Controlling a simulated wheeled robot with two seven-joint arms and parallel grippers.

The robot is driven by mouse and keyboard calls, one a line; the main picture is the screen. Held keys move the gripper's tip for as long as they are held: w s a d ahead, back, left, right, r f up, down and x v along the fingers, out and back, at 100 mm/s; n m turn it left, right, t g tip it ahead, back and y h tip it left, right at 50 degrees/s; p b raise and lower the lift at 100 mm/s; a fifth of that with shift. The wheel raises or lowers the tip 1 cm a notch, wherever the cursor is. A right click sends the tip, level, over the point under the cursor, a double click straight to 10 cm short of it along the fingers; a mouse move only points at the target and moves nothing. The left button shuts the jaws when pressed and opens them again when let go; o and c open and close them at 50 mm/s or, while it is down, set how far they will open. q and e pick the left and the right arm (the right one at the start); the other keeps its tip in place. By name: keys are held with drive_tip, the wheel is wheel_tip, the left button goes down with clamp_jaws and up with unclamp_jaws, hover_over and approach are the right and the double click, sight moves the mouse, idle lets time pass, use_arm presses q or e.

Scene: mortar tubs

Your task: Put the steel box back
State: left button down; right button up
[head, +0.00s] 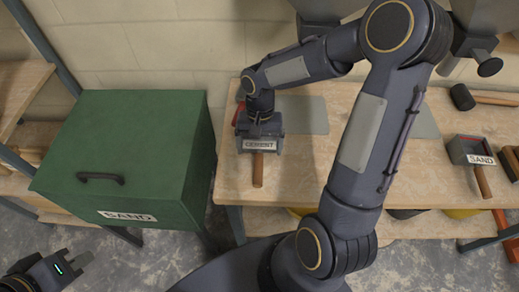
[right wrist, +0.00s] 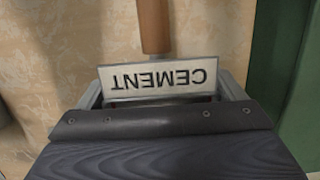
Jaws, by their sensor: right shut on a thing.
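A steel box labelled CEMENT (head: 261,145), with a wooden handle, is at the left part of the bench. My right gripper (head: 260,125) reaches down from above and is shut on this box. In the right wrist view the CEMENT label (right wrist: 158,80) and the handle (right wrist: 155,25) show beyond my gripper. I cannot tell whether the box touches the bench. A second steel box labelled SAND (head: 470,151), also with a wooden handle, sits at the right of the bench. My left gripper (head: 78,262) is at the lower left, away from both; its jaw opening is unclear.
The wooden bench (head: 300,172) has a grey mat (head: 307,115) beside the held box and another partly behind my arm. A closed green bin labelled SAND (head: 125,150) stands left of the bench. A dark mallet (head: 464,97) lies at the back right.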

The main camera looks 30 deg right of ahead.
drive_tip(key=shift+x, duration=1.1)
drive_tip(key=shift+w, duration=0.2)
drive_tip(key=shift+f, duration=0.2)
drive_tip(key=o, duration=1.3)
drive_tip(key=shift+r, duration=0.1)
